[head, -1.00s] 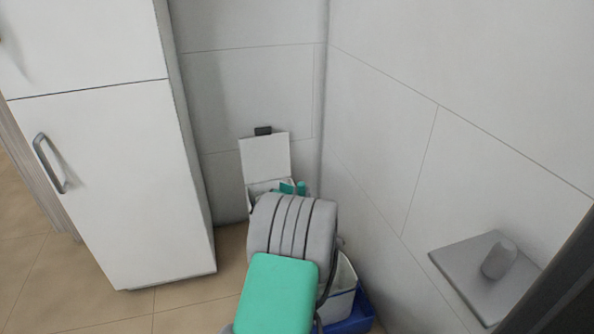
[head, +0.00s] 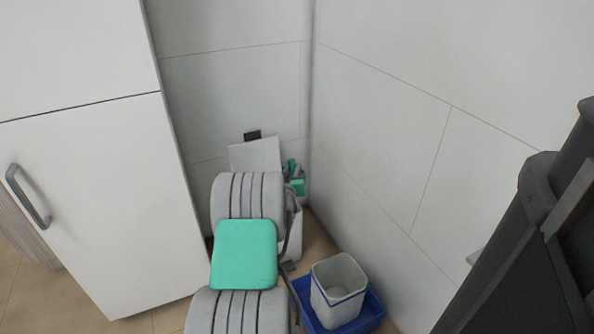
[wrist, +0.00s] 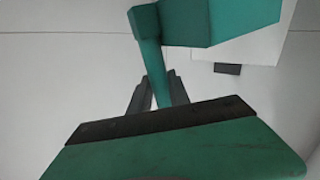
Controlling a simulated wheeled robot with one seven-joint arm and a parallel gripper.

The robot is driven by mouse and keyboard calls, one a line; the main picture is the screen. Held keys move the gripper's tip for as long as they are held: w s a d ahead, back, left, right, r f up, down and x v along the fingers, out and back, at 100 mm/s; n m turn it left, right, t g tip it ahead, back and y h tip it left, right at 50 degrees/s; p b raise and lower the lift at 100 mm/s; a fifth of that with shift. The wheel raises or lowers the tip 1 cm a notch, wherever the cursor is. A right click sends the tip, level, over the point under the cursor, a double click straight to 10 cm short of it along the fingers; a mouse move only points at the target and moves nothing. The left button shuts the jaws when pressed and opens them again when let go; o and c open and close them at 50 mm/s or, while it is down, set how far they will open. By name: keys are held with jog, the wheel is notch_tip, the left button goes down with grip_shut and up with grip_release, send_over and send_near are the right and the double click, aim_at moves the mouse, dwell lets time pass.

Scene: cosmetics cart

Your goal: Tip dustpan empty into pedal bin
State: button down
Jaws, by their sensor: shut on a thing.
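The white pedal bin (head: 292,240) stands in the corner, its lid (head: 255,155) raised towards the wall; my arm hides much of its body. The teal dustpan (head: 297,187) shows small beside the lid, above the bin's right side. In the wrist view the dustpan (wrist: 225,18) fills the top, with its handle (wrist: 152,62) running down between the fingers. My gripper (wrist: 157,92) is shut on this handle. The lid with its dark tab also shows in the wrist view (wrist: 262,45). The pan's inside and the bin's opening are hidden, so I cannot tell what either holds.
A white open bucket (head: 338,290) stands in a blue tray (head: 372,312) on the floor right of my arm. A white cabinet (head: 100,200) stands close on the left. Walls close in behind and to the right. Little floor is free.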

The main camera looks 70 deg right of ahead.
jog(key=w+d+r+n+g+y+p, duration=0.1)
jog(key=w+d+n+g+y+p, duration=0.2)
jog(key=w, duration=0.9)
jog(key=shift+r+n, duration=0.25)
jog(key=shift+n, duration=1.65)
jog(key=shift+d, duration=0.1)
